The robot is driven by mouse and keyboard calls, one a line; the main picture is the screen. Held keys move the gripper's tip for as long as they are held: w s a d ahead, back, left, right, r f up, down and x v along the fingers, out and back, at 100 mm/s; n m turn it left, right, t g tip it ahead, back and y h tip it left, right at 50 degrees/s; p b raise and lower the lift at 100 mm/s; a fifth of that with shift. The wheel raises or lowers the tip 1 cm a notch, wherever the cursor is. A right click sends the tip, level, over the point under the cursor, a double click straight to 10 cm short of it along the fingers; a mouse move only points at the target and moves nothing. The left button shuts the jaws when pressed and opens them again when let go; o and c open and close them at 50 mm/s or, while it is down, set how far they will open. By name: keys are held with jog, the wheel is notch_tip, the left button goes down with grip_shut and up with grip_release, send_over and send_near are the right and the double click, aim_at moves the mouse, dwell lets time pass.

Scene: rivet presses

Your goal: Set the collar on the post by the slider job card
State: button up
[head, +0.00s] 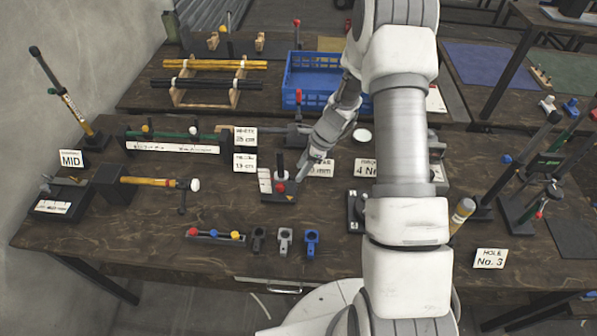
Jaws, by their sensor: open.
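Three collar-like clamps stand in a row near the front edge of the bench: a black one (258,239), a grey one (285,241) and a blue one (312,242). My gripper (304,171) is open, low over the middle of the bench, just right of a small black stand (283,197). That stand carries a dark upright post (281,163), a pale ring, a red knob and a white card (265,181). I cannot tell whether the gripper touches it. A tilted post (66,97) stands by the MID card (71,159). The slider job card is not clearly legible.
A blue crate (300,97) and a rack of rods (210,83) are at the back. Tilted posts (530,155) stand right, near the HOLE No. 3 card (490,259). My arm hides part of the bench centre.

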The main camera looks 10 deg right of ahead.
aim_at(288, 178)
jog(key=shift+x, duration=1.3)
grip_shut()
dwell(0.5)
